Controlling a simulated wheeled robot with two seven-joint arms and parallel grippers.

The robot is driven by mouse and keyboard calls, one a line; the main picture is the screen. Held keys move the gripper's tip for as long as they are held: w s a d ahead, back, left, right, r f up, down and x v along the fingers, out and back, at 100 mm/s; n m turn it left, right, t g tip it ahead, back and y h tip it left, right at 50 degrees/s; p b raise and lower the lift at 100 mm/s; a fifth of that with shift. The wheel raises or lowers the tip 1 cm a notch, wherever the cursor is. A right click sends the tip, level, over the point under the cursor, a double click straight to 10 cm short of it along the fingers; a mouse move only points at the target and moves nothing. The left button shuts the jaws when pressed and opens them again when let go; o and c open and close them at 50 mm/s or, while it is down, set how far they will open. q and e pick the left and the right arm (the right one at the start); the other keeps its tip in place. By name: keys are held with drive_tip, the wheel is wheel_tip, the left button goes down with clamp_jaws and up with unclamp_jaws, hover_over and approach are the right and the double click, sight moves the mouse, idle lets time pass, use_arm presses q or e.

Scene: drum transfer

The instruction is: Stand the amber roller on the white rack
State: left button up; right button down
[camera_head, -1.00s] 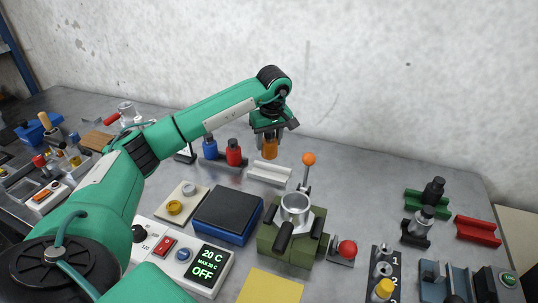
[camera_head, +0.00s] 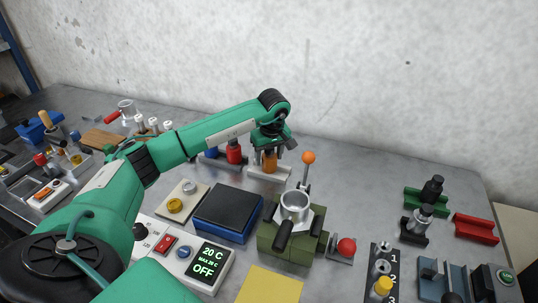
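The amber roller (camera_head: 270,161) is upright between the fingers of my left gripper (camera_head: 270,151), which is shut on it from above. The white rack (camera_head: 255,173) lies on the bench below the gripper, and the roller's lower end is at the rack in the picture. I cannot tell whether the roller touches the rack or hangs just above it. The gripper hides the roller's top. My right gripper is not in view.
A red roller (camera_head: 234,152) and a blue roller (camera_head: 211,153) stand just left of the white rack, partly behind my arm. A green device with a metal cup (camera_head: 294,206) and an orange-knobbed lever (camera_head: 308,158) stands in front to the right.

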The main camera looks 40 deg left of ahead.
use_arm(q)
drive_tip(key=shift+o, duration=0.7)
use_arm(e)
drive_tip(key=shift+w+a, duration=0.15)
use_arm(q)
drive_tip(key=shift+r, duration=0.1)
drive_tip(key=shift+r, duration=0.2)
drive_tip(key=r, duration=0.4)
drive_tip(key=shift+s+d+r+b, duration=0.1)
drive_tip(key=shift+d+b, duration=0.2)
drive_tip(key=shift+b, duration=0.1)
drive_tip(key=r, duration=0.6)
drive_tip(key=shift+s+d+b, duration=0.25)
drive_tip(key=shift+d+b, duration=0.15)
drive_tip(key=shift+d+r, duration=0.1)
drive_tip(key=shift+r, duration=0.5)
drive_tip(key=shift+s+r, duration=0.1)
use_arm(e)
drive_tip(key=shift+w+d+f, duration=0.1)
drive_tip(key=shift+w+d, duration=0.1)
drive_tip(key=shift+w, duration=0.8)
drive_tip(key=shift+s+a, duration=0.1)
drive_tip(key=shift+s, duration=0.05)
